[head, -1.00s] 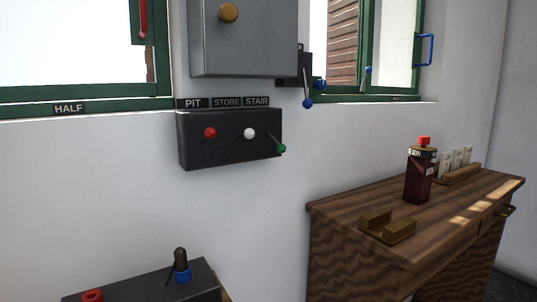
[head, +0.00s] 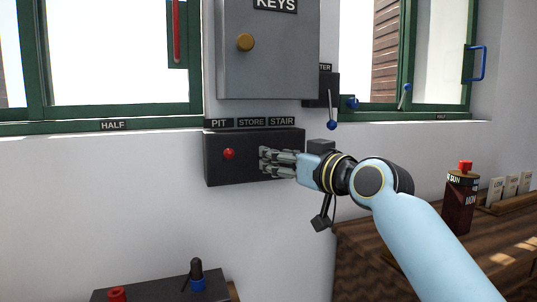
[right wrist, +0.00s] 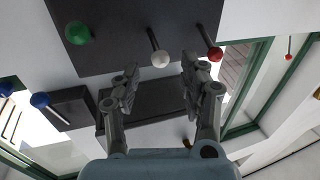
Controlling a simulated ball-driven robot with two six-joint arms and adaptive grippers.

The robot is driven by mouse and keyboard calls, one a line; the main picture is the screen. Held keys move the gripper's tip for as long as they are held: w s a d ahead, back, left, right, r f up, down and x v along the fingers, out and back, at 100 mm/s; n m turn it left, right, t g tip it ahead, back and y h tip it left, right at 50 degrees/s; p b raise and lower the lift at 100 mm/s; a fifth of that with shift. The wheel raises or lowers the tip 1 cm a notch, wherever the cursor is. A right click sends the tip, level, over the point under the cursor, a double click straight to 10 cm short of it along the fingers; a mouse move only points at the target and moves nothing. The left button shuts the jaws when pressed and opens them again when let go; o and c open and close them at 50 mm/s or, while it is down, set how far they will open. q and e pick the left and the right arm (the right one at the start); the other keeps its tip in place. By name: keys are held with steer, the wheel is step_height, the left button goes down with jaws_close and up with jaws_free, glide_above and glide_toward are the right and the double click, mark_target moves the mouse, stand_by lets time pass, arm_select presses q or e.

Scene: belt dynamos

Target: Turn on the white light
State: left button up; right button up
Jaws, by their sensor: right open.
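The dark switch box (head: 215,172) is on the wall under the labels PIT, STORE (head: 251,122) and STAIR. Its red-knobbed lever (head: 229,154) is clear in the head view. The white-knobbed lever (right wrist: 160,58) and green-knobbed lever (right wrist: 78,33) show in the right wrist view but are hidden behind my right gripper in the head view. My right gripper (head: 265,161) is at the box front. In the right wrist view its open, empty fingers (right wrist: 160,76) lie either side of the white knob's line, with the red knob (right wrist: 215,54) just outside one finger. I see no contact with the white knob. My left gripper is not in view.
A grey KEYS cabinet (head: 270,65) hangs above the switch box. A blue-knobbed lever (head: 332,124) is to its right. A wooden desk (head: 375,260) with a dark red bottle (head: 460,205) stands at right. Another dark box (head: 140,293) with knobs is below.

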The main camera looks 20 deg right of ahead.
steer(key=shift+x, duration=2.2)
steer(key=shift+d, duration=0.1)
jaws_close()
